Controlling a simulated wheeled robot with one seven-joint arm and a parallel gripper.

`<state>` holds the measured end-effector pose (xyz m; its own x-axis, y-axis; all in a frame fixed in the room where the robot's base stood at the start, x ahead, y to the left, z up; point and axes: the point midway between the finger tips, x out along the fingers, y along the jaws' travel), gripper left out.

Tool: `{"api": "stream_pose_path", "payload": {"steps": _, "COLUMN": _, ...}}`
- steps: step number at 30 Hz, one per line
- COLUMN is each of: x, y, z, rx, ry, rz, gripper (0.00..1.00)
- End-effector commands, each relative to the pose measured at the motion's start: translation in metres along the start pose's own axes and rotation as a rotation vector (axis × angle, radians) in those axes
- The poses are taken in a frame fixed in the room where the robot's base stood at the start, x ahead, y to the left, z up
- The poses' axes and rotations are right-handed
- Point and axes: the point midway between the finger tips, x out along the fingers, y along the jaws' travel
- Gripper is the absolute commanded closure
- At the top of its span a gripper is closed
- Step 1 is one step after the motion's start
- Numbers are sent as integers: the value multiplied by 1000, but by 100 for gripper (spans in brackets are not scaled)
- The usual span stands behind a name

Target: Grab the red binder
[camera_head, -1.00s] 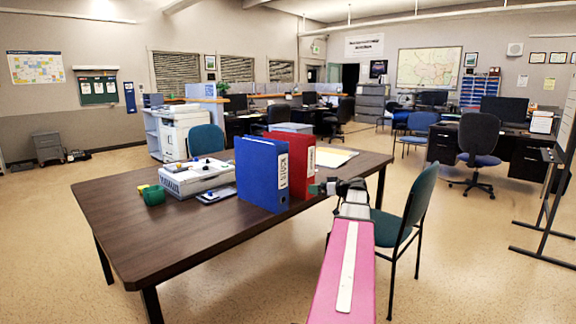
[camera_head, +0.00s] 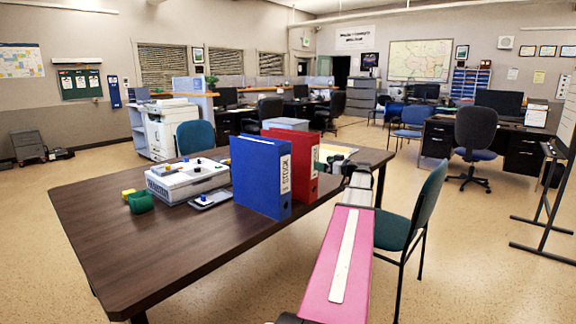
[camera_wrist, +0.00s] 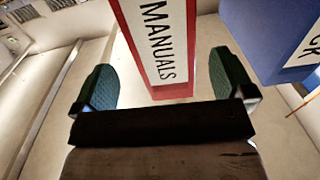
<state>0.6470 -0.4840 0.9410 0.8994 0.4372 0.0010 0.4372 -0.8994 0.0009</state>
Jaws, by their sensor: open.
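The red binder (camera_head: 304,172) stands upright on the dark wooden table (camera_head: 130,240), just right of and partly behind the blue binder (camera_head: 262,178). My gripper (camera_wrist: 163,82) is open, with one green-padded finger on each side of the red spine in the picture. Gaps show between the spine and both pads, and I see no contact. The blue binder (camera_wrist: 272,35) is close beyond the right finger. In the head view, my gripper is mostly hidden near the red binder's right side.
A green chair (camera_head: 410,215) stands at the table's right side. The table's left front is clear.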

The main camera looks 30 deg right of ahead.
Motion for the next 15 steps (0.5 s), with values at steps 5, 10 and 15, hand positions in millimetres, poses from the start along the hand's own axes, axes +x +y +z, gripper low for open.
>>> {"api": "stream_pose_path", "payload": {"steps": 5, "x": 29, "y": 1, "z": 1, "rx": 1, "ry": -1, "rz": -2, "gripper": 0}}
{"api": "stream_pose_path", "payload": {"steps": 10, "x": 41, "y": 0, "z": 1, "rx": 1, "ry": -1, "rz": -2, "gripper": 0}}
{"api": "stream_pose_path", "payload": {"steps": 15, "x": 55, "y": 0, "z": 5, "rx": 1, "ry": -1, "rz": -1, "gripper": 0}}
